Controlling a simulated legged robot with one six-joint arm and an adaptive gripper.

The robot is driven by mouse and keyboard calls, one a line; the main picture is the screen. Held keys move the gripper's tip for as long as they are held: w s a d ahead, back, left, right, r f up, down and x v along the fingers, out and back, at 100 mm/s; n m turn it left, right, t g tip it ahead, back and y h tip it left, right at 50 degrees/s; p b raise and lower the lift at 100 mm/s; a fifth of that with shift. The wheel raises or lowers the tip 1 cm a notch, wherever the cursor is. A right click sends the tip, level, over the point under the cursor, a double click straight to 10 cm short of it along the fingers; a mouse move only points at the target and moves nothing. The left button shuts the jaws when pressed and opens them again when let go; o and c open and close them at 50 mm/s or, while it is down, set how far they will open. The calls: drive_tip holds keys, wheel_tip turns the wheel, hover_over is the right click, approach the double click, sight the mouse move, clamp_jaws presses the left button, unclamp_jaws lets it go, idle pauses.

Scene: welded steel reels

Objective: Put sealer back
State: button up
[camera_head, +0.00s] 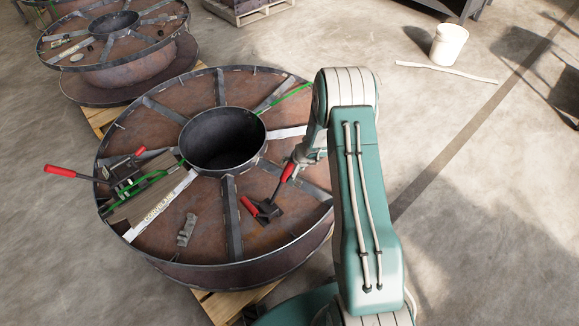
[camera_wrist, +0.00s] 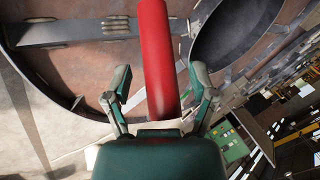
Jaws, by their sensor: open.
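The sealer (camera_head: 264,213), a dark tool with red handles, rests on the near right part of the reel (camera_head: 200,255). One red handle points up toward my gripper (camera_head: 299,160). In the wrist view, a red handle (camera_wrist: 155,45) runs between the two spread fingers of my gripper (camera_wrist: 161,85). The fingers stand apart on either side of it, with a gap showing on both sides. The sealer's dark body is out of sight in the wrist view.
Another red-handled tool (camera_head: 122,175) sits on the reel's left with green strap (camera_head: 155,180). A grey metal piece (camera_head: 186,230) lies near the front. The reel has raised spokes and a central hub (camera_head: 222,138). A white bucket (camera_head: 448,45) stands on open floor.

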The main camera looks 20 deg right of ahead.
drive_tip(key=v, duration=1)
drive_tip(key=s+a+r+n, duration=0.2)
drive_tip(key=s+a+r, duration=0.1)
drive_tip(key=r, duration=0.5)
drive_tip(key=s+a+r+n, duration=0.1)
drive_tip(key=s+a+r, duration=0.25)
drive_tip(key=r, duration=0.45)
drive_tip(key=s+a+r+n, duration=0.2)
drive_tip(key=s+a+r, duration=0.1)
drive_tip(key=r, duration=0.5)
drive_tip(key=s+r+n+h, duration=0.1)
drive_tip(key=s+r, duration=0.3)
drive_tip(key=s, duration=0.5)
drive_tip(key=s+r+n+h, duration=0.1)
drive_tip(key=s+r, duration=0.3)
drive_tip(key=s, duration=0.6)
drive_tip(key=shift+s+a+r+t+h, duration=0.3)
drive_tip(key=shift+a+r+h, duration=0.05)
drive_tip(key=shift+r+h, duration=0.05)
